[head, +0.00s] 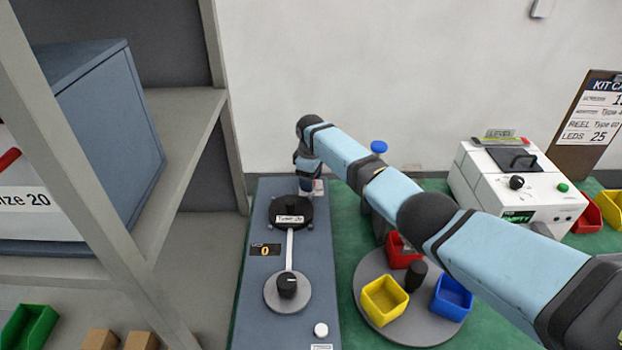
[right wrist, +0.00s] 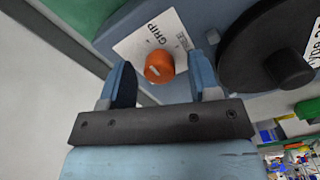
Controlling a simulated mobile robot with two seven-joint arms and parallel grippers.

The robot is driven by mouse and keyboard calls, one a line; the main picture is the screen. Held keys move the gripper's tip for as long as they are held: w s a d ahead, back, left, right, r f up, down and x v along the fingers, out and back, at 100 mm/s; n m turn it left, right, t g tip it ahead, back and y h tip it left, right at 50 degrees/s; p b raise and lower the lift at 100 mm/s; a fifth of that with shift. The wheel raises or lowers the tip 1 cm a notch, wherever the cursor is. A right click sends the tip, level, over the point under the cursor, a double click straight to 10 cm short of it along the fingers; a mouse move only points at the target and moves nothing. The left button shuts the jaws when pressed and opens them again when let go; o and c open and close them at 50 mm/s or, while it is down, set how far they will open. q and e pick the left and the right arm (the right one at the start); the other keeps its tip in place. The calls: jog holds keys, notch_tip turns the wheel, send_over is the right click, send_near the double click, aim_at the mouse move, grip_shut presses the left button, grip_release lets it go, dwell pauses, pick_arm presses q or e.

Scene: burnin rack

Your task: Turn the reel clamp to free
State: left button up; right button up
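The reel clamp is an orange knob (right wrist: 158,66) with a pale mark, on a white label plate (right wrist: 135,45). The plate reads GRIP, with a second word partly hidden at its right. I cannot tell which word the mark points to. My right gripper (right wrist: 162,74) is open, with one finger on each side of the knob in the right wrist view; contact is not clear. In the head view my right gripper (head: 306,186) is at the far end of the blue-grey bench unit (head: 255,300), behind the black reel (head: 272,212), and hides the knob. My left gripper is not in view.
The black reel also shows close to the right finger in the right wrist view (right wrist: 245,65). A round grey tray (head: 365,325) with coloured bins stands right of the unit. A white machine (head: 480,185) is further right, and shelving (head: 185,110) stands at left.

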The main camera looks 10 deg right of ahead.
jog(key=c, duration=0.8)
jog(key=shift+m, duration=0.3)
jog(key=m+p, duration=0.2)
jog(key=m, duration=0.1)
jog(key=shift+r+m, duration=0.1)
jog(key=shift+m, duration=0.2)
jog(key=m+p, duration=0.1)
jog(key=m, duration=0.3)
jog(key=shift+m, duration=0.3)
jog(key=m+p, duration=0.1)
jog(key=m, duration=0.3)
jog(key=shift+m+p, duration=0.3)
jog(key=shift+m, duration=2.2)
